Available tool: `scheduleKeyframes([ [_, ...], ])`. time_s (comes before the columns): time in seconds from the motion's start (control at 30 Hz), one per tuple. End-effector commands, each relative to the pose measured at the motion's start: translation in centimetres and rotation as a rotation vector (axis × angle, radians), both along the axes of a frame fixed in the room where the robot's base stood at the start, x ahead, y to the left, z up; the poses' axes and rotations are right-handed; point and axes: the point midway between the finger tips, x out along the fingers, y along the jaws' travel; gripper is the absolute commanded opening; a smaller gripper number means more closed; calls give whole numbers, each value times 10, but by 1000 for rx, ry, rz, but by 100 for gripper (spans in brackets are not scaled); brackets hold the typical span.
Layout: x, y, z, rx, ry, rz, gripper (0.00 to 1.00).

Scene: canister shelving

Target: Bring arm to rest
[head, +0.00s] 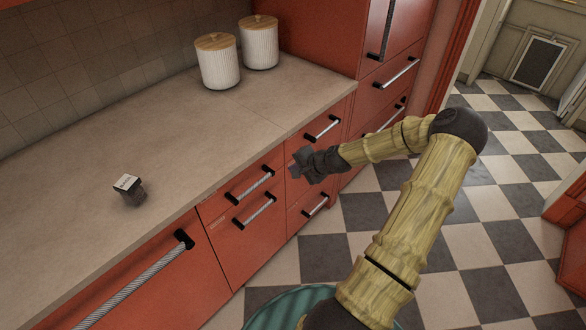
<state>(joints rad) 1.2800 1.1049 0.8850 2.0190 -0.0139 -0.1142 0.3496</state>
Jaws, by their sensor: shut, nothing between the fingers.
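My gripper (296,171) is the dark end of my bamboo-textured arm (410,205). It is shut and empty, pointing left, in front of the red drawers below the counter's front edge in the picture. The arm reaches up from the bottom, bends at a dark elbow joint, and runs back left to the gripper. The fingertips are small in this view, and I cannot tell how near they are to the drawer front.
Two white ribbed canisters with wooden lids, a left one (218,62) and a right one (259,43), stand on the counter (150,130). Red drawers (245,235) have protruding handles. Checkered floor (490,200) is open to the right.

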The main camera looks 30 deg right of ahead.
Motion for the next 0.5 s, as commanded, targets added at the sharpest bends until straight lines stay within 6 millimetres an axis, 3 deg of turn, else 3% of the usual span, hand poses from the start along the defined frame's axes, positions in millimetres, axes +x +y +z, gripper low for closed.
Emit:
scheduleKeyframes([
  [0.27,-1,-2,0,-2,1,-3,0],
  [0.37,-1,8,1,-17,13,29,0],
  [0.5,-8,40,3,-89,68,150,0],
])
